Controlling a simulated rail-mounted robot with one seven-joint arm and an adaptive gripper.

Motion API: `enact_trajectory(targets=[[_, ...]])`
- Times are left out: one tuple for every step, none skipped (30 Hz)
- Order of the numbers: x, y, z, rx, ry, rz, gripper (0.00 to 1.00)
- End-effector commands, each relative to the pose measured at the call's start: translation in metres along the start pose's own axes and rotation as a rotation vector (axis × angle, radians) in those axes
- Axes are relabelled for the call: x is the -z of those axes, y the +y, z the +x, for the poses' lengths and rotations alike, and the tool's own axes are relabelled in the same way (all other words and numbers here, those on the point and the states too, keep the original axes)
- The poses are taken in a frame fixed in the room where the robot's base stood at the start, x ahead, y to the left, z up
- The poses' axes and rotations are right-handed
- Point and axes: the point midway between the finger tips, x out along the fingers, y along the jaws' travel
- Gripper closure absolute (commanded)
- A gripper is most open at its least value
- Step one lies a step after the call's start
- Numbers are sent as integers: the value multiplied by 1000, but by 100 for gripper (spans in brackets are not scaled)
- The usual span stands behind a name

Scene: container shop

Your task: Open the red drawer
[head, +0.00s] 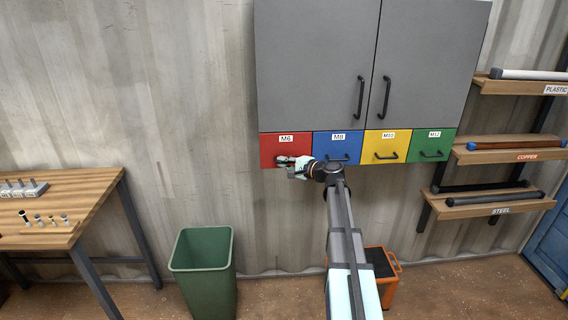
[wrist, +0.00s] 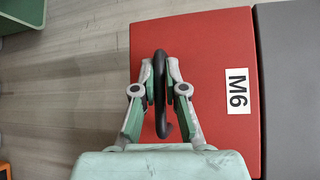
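The red drawer (head: 267,149) is the leftmost in a row of coloured drawers under a grey cabinet and carries an M6 label. In the head view its front looks about flush with the others. My gripper (head: 284,161) is at its front, covering most of the handle there. In the wrist view the red front (wrist: 208,50) fills the middle right, with its black bar handle (wrist: 159,65) running up the picture. My gripper (wrist: 163,90) has one finger on each side of the handle, close against it. The handle's contact with the pads is partly hidden.
Blue (head: 325,143), yellow (head: 372,146) and green (head: 443,142) drawers continue to the right. A green bin (head: 205,280) and an orange step stool (head: 391,290) stand on the floor below. A wooden workbench (head: 90,190) is at the left.

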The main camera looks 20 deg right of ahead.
Motion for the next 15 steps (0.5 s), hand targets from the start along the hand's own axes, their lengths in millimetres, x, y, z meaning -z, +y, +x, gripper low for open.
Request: enact_trajectory(targets=[[0, 0, 0, -1, 0, -1, 100], [-1, 1, -1, -1, 0, -1, 100], [-3, 2, -2, -1, 0, -1, 100], [-5, 3, -4, -1, 0, -1, 100], [-7, 4, -7, -1, 0, -1, 100], [-11, 6, -11, -1, 0, -1, 100], [-15, 8, -15, -1, 0, -1, 100], [-20, 10, -20, -2, 0, -1, 100], [-27, 12, -27, -2, 0, -1, 100], [-33, 14, -32, -2, 0, -2, 100], [-39, 16, -39, -2, 0, -2, 100], [-48, 19, -47, -1, 0, -3, 100], [-54, 21, -54, -1, 0, -3, 100], [-61, 23, -60, -1, 0, -3, 100], [-69, 26, -68, -1, 0, -2, 100]])
